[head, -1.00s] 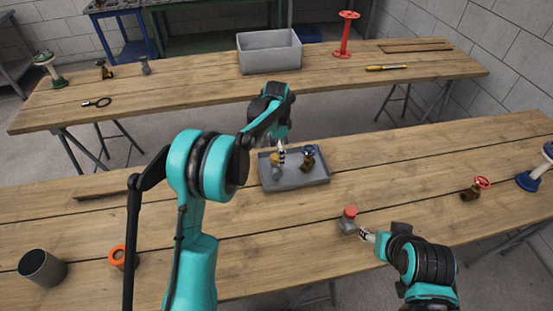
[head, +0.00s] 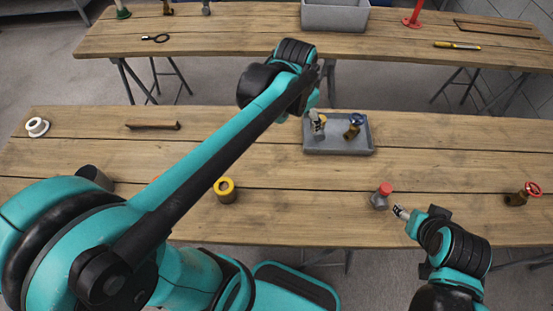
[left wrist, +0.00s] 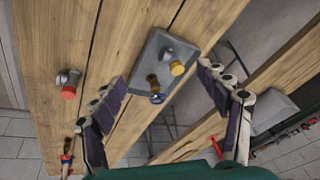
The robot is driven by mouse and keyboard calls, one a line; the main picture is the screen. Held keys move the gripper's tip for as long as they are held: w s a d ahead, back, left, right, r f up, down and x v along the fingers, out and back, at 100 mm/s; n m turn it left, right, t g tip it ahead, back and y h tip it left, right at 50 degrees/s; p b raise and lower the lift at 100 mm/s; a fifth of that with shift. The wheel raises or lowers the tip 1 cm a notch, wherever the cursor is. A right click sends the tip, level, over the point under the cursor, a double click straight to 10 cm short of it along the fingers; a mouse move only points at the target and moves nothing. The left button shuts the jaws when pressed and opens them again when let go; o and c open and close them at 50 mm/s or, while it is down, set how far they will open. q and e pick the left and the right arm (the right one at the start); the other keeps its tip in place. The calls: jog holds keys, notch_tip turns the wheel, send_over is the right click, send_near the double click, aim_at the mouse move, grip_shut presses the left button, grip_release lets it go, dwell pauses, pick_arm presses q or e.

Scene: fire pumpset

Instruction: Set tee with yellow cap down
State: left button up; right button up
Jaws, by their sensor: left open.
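The grey tee with the yellow cap (left wrist: 180,60) rests in the grey tray (left wrist: 160,45) on the near table. In the head view the tee (head: 317,128) is at the tray's left side, partly hidden by my left gripper (head: 311,113). In the left wrist view my left gripper (left wrist: 172,100) has its fingers wide apart, with the tee beyond and between them, not touched by either finger. My right gripper (head: 401,212) is low over the near table, beside a grey tee with a red cap (head: 381,198); its fingers are too small to judge.
A brass valve with a blue handwheel (head: 354,126) shares the tray, right of the tee. A yellow-topped fitting (head: 225,190), a brown bar (head: 153,126) and a red-wheel valve (head: 523,194) are on the near table. A grey bin (head: 335,15) is on the far table.

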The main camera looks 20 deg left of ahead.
pick_arm(q)
jog(key=s+f+n+t, duration=0.1)
jog(key=s+f+n, duration=0.1)
jog(key=s, duration=0.5)
jog(key=s+a+f+n+t, duration=0.1)
jog(key=s+f+n+t, duration=0.1)
jog(key=s, duration=0.5)
jog(key=shift+s+a+n, duration=0.15)
jog(key=shift+s+n, duration=0.05)
jog(key=shift+n, duration=0.6)
jog(key=shift+f+b, duration=0.55)
jog(key=shift+f, duration=0.05)
